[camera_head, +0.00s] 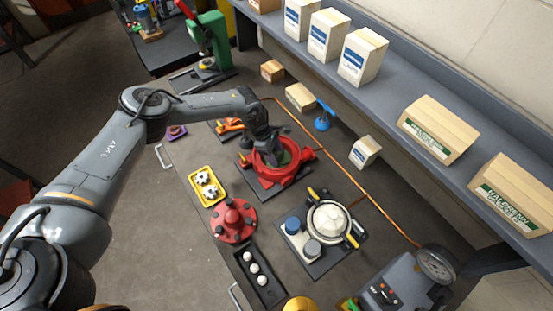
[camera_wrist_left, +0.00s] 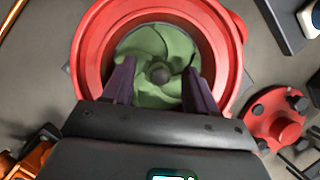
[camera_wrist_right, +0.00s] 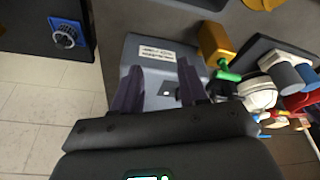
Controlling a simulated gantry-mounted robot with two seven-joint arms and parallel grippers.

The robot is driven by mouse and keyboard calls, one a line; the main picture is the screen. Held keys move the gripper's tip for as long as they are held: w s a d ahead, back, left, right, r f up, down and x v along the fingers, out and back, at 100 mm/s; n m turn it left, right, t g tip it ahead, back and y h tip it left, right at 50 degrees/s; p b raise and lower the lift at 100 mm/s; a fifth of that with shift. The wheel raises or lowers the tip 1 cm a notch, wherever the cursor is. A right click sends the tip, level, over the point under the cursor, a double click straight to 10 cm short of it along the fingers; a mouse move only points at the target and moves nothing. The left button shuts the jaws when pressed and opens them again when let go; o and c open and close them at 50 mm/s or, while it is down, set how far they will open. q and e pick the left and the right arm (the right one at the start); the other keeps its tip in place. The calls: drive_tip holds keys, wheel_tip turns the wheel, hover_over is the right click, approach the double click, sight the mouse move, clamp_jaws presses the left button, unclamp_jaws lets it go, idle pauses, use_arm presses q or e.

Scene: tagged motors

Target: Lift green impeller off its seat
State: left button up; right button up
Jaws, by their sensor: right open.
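The green impeller (camera_wrist_left: 155,65) sits inside the round red housing (camera_wrist_left: 88,50), its curved vanes and central hub facing up. In the head view the housing (camera_head: 265,178) stands on a dark plate, and the impeller (camera_head: 285,158) is partly hidden by my left gripper. My left gripper (camera_head: 268,148) is over the housing opening. In the left wrist view its two fingers (camera_wrist_left: 158,80) are spread apart on either side of the hub, with nothing visibly held between them. My right gripper (camera_wrist_right: 158,75) is open and empty, above a grey machine.
A red flanged cover (camera_head: 234,220), a yellow tray of white parts (camera_head: 195,173), a black tray with white balls (camera_head: 245,262) and a motor with a pale round top (camera_head: 328,222) stand nearby. A shelf with boxes (camera_head: 360,55) runs along the back. A grey machine with a gauge (camera_head: 400,285) is at front right.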

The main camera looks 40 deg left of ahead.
use_arm(q)
clamp_jaws()
drive_tip(key=shift+r, duration=0.1)
drive_tip(key=shift+r, duration=0.15)
drive_tip(key=shift+r, duration=0.5)
drive_tip(key=r, duration=0.3)
drive_tip(key=shift+d+b, duration=0.25)
drive_tip(key=shift+b, duration=0.15)
drive_tip(key=d+r, duration=0.9)
drive_tip(key=d, duration=0.2)
drive_tip(key=shift+w+r, duration=0.2)
drive_tip(key=shift+r, duration=0.15)
drive_tip(key=shift+d, duration=0.1)
